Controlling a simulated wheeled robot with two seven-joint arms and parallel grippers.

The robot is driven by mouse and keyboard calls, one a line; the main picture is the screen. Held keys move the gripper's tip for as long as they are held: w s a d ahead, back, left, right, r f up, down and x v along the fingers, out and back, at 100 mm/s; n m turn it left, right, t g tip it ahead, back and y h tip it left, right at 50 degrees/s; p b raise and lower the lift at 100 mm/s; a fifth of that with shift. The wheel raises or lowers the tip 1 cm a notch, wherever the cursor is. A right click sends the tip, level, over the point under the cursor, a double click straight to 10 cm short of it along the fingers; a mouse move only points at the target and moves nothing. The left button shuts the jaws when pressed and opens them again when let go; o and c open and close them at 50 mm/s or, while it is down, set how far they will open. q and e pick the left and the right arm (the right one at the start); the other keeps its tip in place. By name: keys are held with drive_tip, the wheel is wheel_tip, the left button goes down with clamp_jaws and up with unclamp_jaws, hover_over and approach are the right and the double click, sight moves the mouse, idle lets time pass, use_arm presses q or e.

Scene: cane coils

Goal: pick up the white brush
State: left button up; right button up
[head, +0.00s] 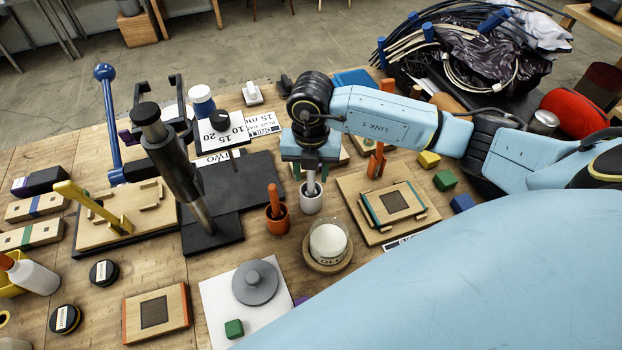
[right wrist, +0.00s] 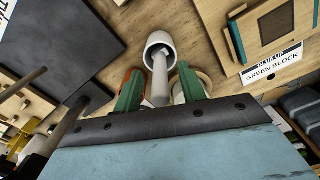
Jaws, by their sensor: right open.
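The white brush (head: 311,186) stands upright in a small white cup (head: 312,202) near the middle of the table. My right gripper (head: 311,171) is directly above the cup, pointing down, with its fingers open on either side of the handle. In the right wrist view, the pale shaft of the white brush (right wrist: 160,76) shows between the two green fingers of my right gripper (right wrist: 160,88), with the white cup (right wrist: 160,42) beyond. The brush's lower end is hidden in the cup. My left gripper is not in view.
An orange-handled brush in a terracotta cup (head: 277,219) stands close at left. A glass jar (head: 328,242) on a wooden coaster is in front. A wooden board with a frame (head: 367,220) lies at right, and a black stand (head: 212,239) at left.

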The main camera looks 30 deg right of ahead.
clamp_jaws()
drive_tip(key=shift+r, duration=0.15)
